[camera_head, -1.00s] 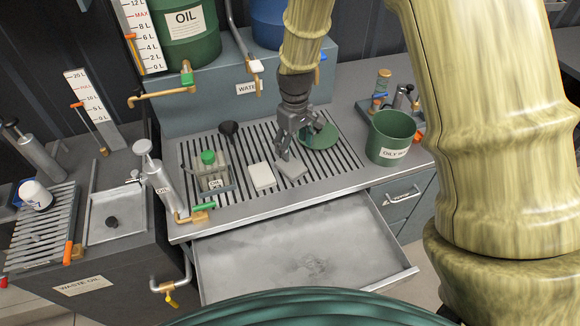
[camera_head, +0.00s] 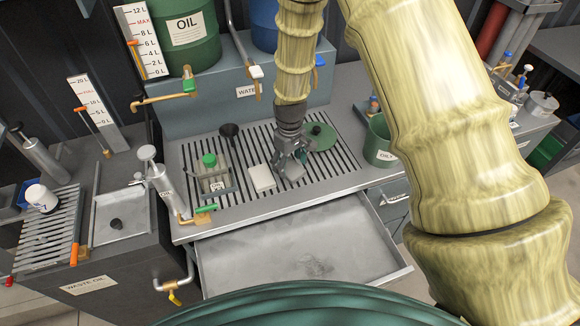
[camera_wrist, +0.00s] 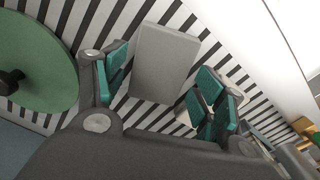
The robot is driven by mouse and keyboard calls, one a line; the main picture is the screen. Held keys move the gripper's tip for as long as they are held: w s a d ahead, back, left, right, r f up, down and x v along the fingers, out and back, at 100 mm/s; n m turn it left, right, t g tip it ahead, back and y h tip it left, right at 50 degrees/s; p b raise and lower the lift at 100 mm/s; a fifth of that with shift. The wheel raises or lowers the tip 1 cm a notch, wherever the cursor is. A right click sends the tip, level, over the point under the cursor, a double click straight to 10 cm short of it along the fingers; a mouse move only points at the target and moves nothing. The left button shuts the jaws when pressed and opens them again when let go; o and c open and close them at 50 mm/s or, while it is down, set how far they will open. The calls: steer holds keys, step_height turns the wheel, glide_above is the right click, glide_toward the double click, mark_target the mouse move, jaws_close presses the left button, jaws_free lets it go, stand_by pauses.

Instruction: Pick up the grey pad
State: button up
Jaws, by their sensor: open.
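The grey pad (camera_wrist: 163,62) lies flat on the slatted grate in the wrist view, between and just beyond my open fingers. My gripper (camera_wrist: 160,92) has teal finger pads, one on each side of the pad, with nothing gripped. In the head view, my gripper (camera_head: 291,166) is low over the grate and partly covers the grey pad (camera_head: 294,173). I cannot tell whether the fingers touch the pad.
A white pad (camera_head: 261,178) lies just left of my gripper. A round green lid (camera_head: 321,137) is close on its right. A small oil container (camera_head: 213,176), a black funnel (camera_head: 229,131) and a green bin (camera_head: 379,142) stand around. An open drawer (camera_head: 300,245) sticks out in front.

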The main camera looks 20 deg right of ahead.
steer(key=shift+f, duration=0.7)
steer(key=c, duration=0.7)
steer(key=shift+r, duration=0.2)
steer(key=shift+r+b, duration=0.65)
steer(key=shift+r, duration=0.25)
steer(key=s+a+r+b, duration=0.1)
steer(key=s+a, duration=0.1)
steer(key=s, duration=0.2)
steer(key=s+a+r+b, duration=0.1)
steer(key=s+a+b, duration=0.1)
steer(key=s, duration=0.3)
steer(key=s+a+r+b, duration=0.1)
steer(key=s+a+b, duration=0.1)
steer(key=s, duration=0.3)
steer(key=shift+s+a, duration=0.15)
steer(key=shift+a, duration=0.5)
